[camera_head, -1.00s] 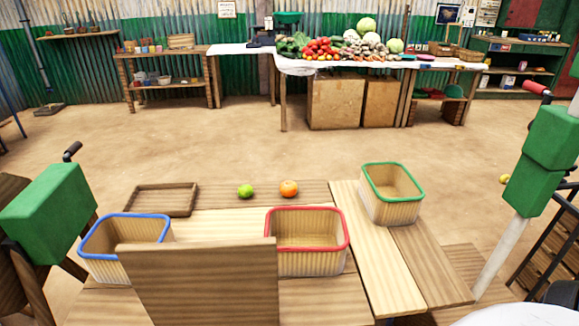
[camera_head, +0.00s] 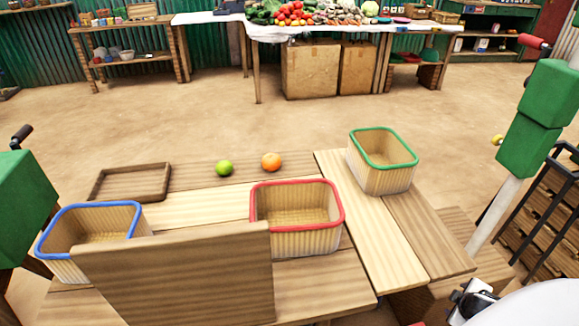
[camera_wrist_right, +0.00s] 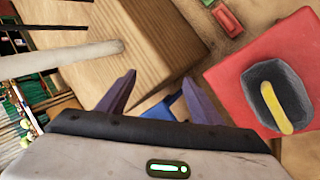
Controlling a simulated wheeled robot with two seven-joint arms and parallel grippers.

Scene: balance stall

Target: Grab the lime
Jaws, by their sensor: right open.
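The lime (camera_head: 224,168) is a small green fruit resting on the far part of the wooden table, left of an orange fruit (camera_head: 271,162). The two are apart. In the right wrist view my right gripper (camera_wrist_right: 160,97) is open, with nothing between its fingers. Part of my right arm shows at the lower right of the head view, far from the lime and beyond the table's right side. The lime is not in the right wrist view. My left gripper is not in view.
A shallow wooden tray (camera_head: 94,187) lies left of the lime. Blue-rimmed (camera_head: 88,206), red-rimmed (camera_head: 297,184) and green-rimmed (camera_head: 384,133) baskets stand on the table. An upright wooden board (camera_head: 180,280) rises at the front. Green blocks stand at both sides.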

